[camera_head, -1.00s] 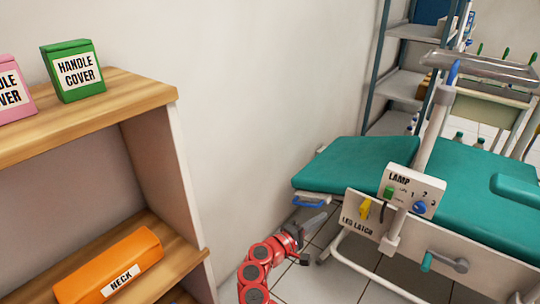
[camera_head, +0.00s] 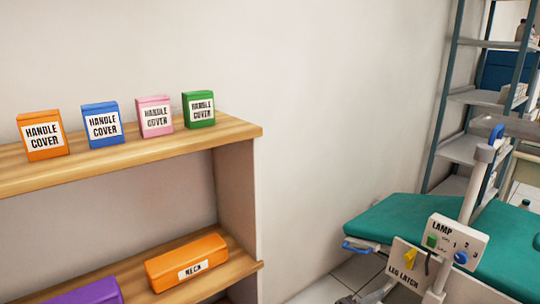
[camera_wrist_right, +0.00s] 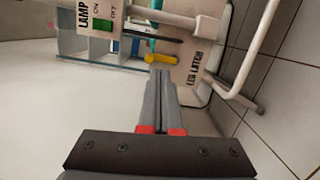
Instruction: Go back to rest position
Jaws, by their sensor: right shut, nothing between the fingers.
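My right gripper (camera_wrist_right: 161,75) shows in the right wrist view with its two grey fingers together and nothing between them. It points toward the white panels of the dental chair and is apart from them. In the head view at most a small grey tip of it shows at the bottom edge, below the chair. My left gripper is in neither view.
The teal dental chair (camera_head: 400,219) carries a lamp panel (camera_head: 456,241) and a leg latch panel (camera_head: 405,271) with a yellow lever. A wooden shelf (camera_head: 150,161) at left holds several handle cover boxes and an orange neck box (camera_head: 187,262). A metal rack (camera_head: 464,149) stands behind the chair.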

